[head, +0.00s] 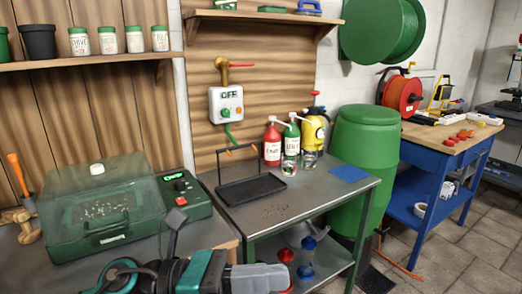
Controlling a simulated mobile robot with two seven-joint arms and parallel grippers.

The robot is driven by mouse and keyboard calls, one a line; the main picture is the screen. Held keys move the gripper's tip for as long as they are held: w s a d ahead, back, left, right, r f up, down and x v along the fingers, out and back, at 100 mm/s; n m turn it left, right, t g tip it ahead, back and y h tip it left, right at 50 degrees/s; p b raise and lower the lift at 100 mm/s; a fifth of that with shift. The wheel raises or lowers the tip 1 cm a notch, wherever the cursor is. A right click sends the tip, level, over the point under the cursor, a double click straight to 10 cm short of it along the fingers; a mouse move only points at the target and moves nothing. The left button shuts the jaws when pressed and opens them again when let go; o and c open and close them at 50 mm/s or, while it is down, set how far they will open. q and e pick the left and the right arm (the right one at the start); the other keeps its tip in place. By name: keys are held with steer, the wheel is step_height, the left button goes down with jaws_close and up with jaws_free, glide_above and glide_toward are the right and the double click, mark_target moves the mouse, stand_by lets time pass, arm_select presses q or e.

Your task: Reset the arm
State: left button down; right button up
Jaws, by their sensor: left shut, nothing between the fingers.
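My left gripper (272,278) shows at the bottom middle of the head view, in front of the metal table (330,216). Its grey fingers are shut and hold nothing. My left arm lies low along the bottom edge and reaches in from the left. My right gripper is not in view.
A green machine with a clear lid (105,200) stands close behind my left arm. A green barrel (362,165) and blue workbench (432,170) are to the right.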

arm_select(q)
steer(key=w+a+f+n+t+y, duration=0.35)
steer(key=n+t, duration=0.45)
steer(key=n, duration=0.7)
steer(key=w+a+f+n+t+y, duration=0.4)
steer(key=n+t, duration=0.5)
steer(key=n, duration=0.5)
steer(key=s+a+f+n+g+y, duration=0.3)
steer(key=s+a+f+n+y, duration=0.1)
steer(key=f+n, duration=0.5)
steer(key=s+a+f+n+g+y+p, duration=0.1)
steer(key=s+a+f+n+g+y, duration=0.2)
steer(key=f, duration=1.1)
steer(key=s+a+n+y, duration=0.2)
steer(key=s+a+n, duration=0.2)
steer(key=s+n, duration=0.2)
steer(key=shift+n+g, duration=0.3)
steer(key=shift+y+p, duration=0.25)
steer(key=shift+p, duration=0.05)
